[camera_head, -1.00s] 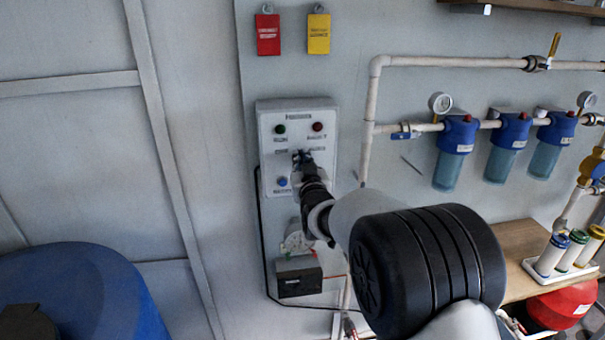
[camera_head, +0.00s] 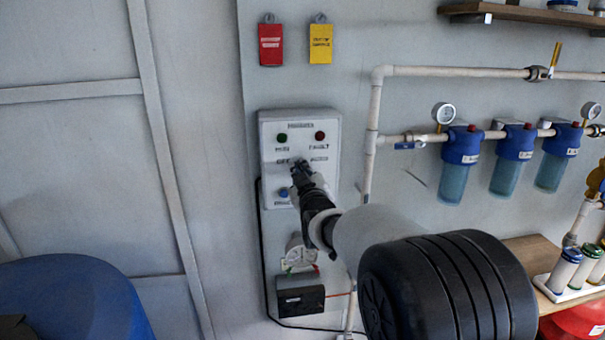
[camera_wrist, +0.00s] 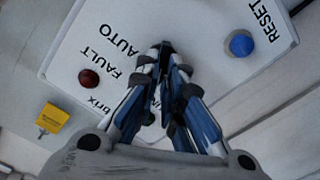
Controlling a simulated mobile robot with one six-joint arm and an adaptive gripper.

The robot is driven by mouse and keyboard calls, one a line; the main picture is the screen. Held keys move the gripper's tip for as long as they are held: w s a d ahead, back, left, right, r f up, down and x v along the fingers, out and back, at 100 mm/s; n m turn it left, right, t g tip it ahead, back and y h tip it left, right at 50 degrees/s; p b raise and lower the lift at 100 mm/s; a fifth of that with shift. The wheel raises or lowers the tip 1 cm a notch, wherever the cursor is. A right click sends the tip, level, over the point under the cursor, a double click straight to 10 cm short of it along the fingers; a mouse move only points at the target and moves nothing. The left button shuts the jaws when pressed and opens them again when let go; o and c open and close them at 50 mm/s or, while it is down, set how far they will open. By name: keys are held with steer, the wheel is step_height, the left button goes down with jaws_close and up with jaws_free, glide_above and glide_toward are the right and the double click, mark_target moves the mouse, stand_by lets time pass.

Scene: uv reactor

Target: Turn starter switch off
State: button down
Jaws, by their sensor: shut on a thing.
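The white starter panel (camera_head: 329,132) is on the wall in the head view, with labels reading RUN, FAULT, OFF and AUTO. My gripper (camera_head: 298,167) is at its middle, just below and between the OFF and AUTO labels. The starter switch is hidden behind my fingers. In the wrist view my gripper (camera_wrist: 166,50) has its fingertips together at the panel (camera_wrist: 180,22), beside the AUTO label, shut on the switch. Which way the switch points cannot be seen.
A blue reset button (camera_wrist: 241,43) and a red fault lamp (camera_wrist: 89,79) sit on either side of my fingers. A white pipe (camera_head: 373,140) runs right of the panel. Red (camera_head: 270,45) and yellow (camera_head: 320,44) tags hang above. A dark box (camera_head: 300,296) is below.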

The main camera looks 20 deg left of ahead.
steer(key=c, duration=1.7)
jaws_free()
steer(key=v, duration=1.2)
steer(key=shift+a, duration=0.1)
